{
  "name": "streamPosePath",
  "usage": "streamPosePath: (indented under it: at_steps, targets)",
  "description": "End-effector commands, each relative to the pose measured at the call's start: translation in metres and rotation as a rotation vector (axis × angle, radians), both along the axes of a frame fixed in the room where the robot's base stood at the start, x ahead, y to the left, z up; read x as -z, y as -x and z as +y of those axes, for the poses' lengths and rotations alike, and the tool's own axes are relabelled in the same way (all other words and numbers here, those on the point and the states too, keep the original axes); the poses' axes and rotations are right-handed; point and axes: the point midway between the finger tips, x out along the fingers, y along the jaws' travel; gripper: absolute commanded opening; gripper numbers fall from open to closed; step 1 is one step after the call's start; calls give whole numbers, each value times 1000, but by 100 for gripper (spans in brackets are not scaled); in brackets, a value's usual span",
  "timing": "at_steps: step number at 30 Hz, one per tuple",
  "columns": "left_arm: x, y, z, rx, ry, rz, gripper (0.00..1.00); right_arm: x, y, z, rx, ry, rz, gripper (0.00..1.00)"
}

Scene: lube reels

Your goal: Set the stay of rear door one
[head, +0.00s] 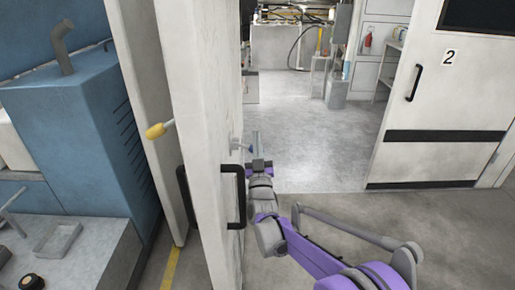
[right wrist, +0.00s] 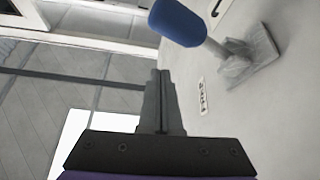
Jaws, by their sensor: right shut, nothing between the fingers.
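A white door (head: 205,120), seen almost edge-on, stands open in the middle of the head view. My right gripper (head: 256,136) is shut and empty beside the right face, close to a small metal fitting (head: 238,146). In the right wrist view, a blue-tipped lever (right wrist: 178,22) on a metal bracket (right wrist: 252,58) juts from the pale panel. The shut fingers (right wrist: 160,76) are below the blue tip and apart from it. My left gripper is out of view.
A white door marked 2 (head: 440,100) stands at the right. Clear grey floor (head: 310,130) lies between the doors, leading to shelves and equipment behind. A blue cabinet (head: 80,130) and a grey bench top (head: 100,235) fill the left. A small label (right wrist: 203,97) is on the panel.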

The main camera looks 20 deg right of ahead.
Motion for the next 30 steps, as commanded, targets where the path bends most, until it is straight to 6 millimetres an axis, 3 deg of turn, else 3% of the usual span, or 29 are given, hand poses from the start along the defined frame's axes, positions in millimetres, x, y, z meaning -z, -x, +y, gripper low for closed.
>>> streamPosePath:
  at_steps: [3, 9, 25, 30]
  targets:
    - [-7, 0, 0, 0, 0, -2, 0, -26, 0, 0, 0, 0, 0, 0]
    - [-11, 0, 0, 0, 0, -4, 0, -51, 0, 0, 0, 0, 0, 0]
    - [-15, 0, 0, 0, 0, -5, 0, -59, 3, 2, -12, -3, 24, 0]
    - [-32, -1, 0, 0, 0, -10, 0, -65, 22, 12, -84, -21, 181, 0]
